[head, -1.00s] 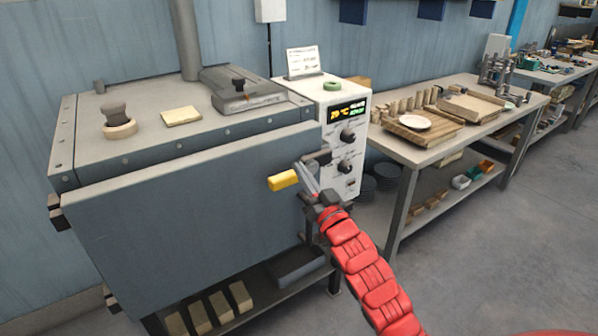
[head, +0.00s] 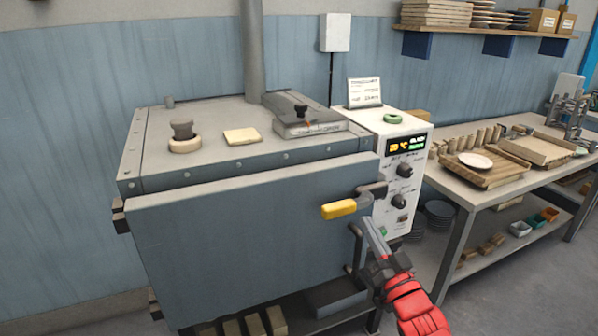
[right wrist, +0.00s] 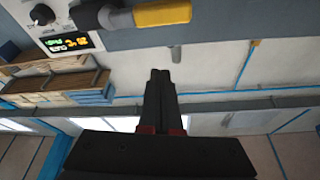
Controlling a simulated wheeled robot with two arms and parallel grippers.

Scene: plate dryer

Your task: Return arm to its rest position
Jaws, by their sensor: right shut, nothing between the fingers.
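The grey plate dryer (head: 240,250) stands at the left in the head view, its front door flat against the body. Its yellow door handle (head: 339,209) sticks out at the door's right side; it also shows at the top of the right wrist view (right wrist: 160,13). My right gripper (head: 368,224) is just right of and a little below the handle, apart from it. In the right wrist view its two fingers (right wrist: 160,75) are together with nothing between them. My red right forearm runs to the bottom right. My left gripper is not in view.
The control panel (head: 404,172) with its lit display is close behind my right gripper. A workbench (head: 455,188) with boards and a white plate stands to the right. Open floor (head: 530,285) lies at the lower right.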

